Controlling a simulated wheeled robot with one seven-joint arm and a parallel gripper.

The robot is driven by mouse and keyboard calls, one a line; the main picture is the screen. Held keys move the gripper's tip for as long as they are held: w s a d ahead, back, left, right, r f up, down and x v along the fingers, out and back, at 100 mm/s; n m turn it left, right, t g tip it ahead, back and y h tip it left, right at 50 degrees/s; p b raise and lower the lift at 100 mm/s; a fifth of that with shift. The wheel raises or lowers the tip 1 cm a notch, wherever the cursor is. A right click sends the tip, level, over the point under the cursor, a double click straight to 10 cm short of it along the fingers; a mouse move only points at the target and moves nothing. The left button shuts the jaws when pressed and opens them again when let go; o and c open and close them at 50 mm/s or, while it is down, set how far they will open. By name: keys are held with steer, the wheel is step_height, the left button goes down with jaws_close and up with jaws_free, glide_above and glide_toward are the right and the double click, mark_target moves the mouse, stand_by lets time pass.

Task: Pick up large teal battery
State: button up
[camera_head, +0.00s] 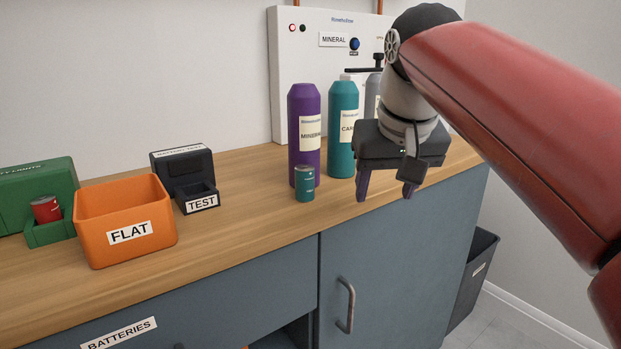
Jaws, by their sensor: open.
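The teal battery (305,184) is a short teal cylinder with a small pale label. It stands upright on the wooden counter, in front of the purple bottle. My gripper (385,190) is open and points down, to the right of the battery and apart from it. Its two purple fingers hang near the counter's front edge with nothing visible between them.
A purple bottle (304,125) and a teal bottle (342,120) stand behind the battery. An orange FLAT bin (90,240), a black TEST box (180,166) and a green holder (38,165) with a red battery (46,209) stand left. Bare counter (250,232) lies left of the teal battery.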

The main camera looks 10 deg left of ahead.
step_height(320, 180, up, 5)
steer(key=n, duration=0.2)
glide_above(304, 166)
steer(key=s+d, duration=0.1)
steer(key=s, duration=0.1)
steer(key=shift+w+d+r+g+y, duration=0.1)
steer(key=shift+w+r+g+y, duration=0.05)
steer(key=shift+w+g+y, duration=0.15)
steer(key=shift+a, duration=0.3)
steer(key=shift+a+f, duration=0.1)
steer(key=shift+f, duration=0.3)
steer(key=shift+d+b+x, duration=0.1)
steer(key=shift+b+x, duration=0.15)
steer(key=shift+x, duration=1.45)
steer(key=shift+d+b+x, duration=0.15)
steer(key=shift+b+x, duration=0.05)
steer(key=shift+x, duration=1.5)
steer(key=c, duration=1.1)
steer(key=shift+s, duration=0.1)
